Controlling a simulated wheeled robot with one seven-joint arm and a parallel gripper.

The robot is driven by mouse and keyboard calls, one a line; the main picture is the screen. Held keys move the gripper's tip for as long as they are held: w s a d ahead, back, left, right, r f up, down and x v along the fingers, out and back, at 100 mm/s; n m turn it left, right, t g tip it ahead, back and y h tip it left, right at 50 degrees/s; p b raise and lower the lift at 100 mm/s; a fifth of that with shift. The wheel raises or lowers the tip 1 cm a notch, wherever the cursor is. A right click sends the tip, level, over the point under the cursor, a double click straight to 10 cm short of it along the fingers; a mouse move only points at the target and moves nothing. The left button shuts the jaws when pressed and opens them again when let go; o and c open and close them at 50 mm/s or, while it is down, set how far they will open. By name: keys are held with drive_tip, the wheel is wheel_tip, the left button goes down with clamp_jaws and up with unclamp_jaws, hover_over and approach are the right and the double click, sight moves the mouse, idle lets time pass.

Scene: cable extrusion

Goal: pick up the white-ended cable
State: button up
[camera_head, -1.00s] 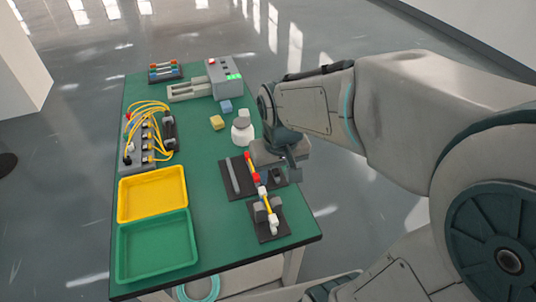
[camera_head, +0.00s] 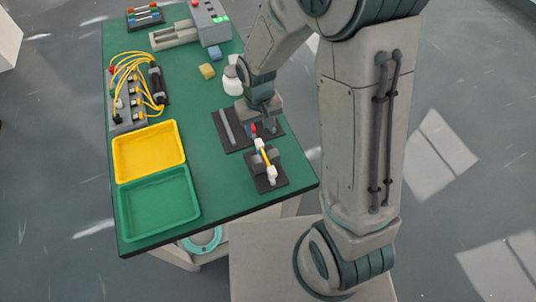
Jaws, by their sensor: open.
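The white-ended cable (camera_head: 266,158) is a short yellow piece with a white end at each tip. It lies across grey supports on a small dark plate (camera_head: 263,186) near the table's right front corner. My gripper (camera_head: 262,124) points down over the dark board just behind that plate. It is open, and its fingers are small and partly hidden by my wrist. A red end (camera_head: 253,128) of another cable shows beside the fingers. The rest of that cable is hidden behind my gripper.
A yellow tray (camera_head: 181,157) and a green tray (camera_head: 196,212) stand at the left front. Yellow cables (camera_head: 126,61) loop from a connector block behind them.

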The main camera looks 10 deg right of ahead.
sight(260, 143)
drive_tip(key=shift+s+a+f+p, duration=0.1)
drive_tip(key=shift+f+p, duration=0.1)
drive_tip(key=shift+f, duration=0.9)
drive_tip(key=shift+s+d+f+p, duration=0.1)
drive_tip(key=shift+s+f+p, duration=0.05)
drive_tip(key=shift+f, duration=0.9)
drive_tip(key=shift+s+a+f+p, duration=0.1)
drive_tip(key=shift+f+p, duration=0.1)
drive_tip(key=shift+f, duration=0.9)
clamp_jaws()
